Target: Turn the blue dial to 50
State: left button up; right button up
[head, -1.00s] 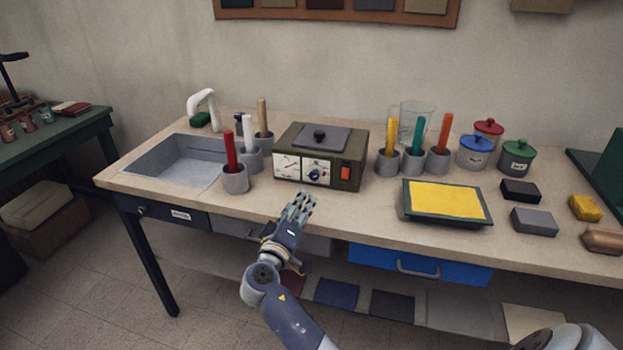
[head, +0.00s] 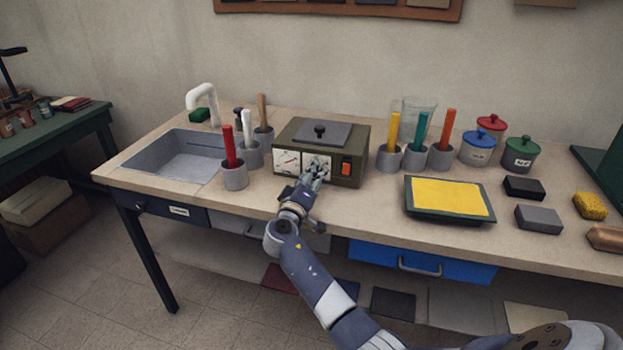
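The olive control box (head: 345,155) stands on the worktop against the wall side. Its front has a white gauge panel (head: 286,162), a white dial panel (head: 308,158) and an orange switch (head: 346,168). My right gripper (head: 317,170) reaches up from the lower right, with its fingertips in front of the dial panel. The fingers cover the blue dial, so its setting is hidden. I cannot tell whether they touch or grip it. My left gripper is not in view.
A grey cup with a red stick (head: 231,160) stands left of the box, near the sink (head: 185,155). Several cups with coloured sticks stand to the right. A tray with a yellow surface (head: 448,198) lies front right. The worktop before the box is clear.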

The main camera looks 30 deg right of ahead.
jog(key=shift+w+d, duration=0.1)
grip_shut()
jog(key=shift+n, duration=0.3)
jog(key=shift+n+p, duration=0.3)
jog(key=shift+n, duration=0.6)
jog(key=n+p, duration=0.1)
jog(key=n, duration=0.2)
jog(key=shift+r+n, duration=0.1)
jog(key=shift+n, duration=0.2)
jog(key=n+p, duration=0.2)
jog(key=n, duration=0.3)
jog(key=shift+n+p, duration=0.3)
jog(key=shift+p, duration=0.1)
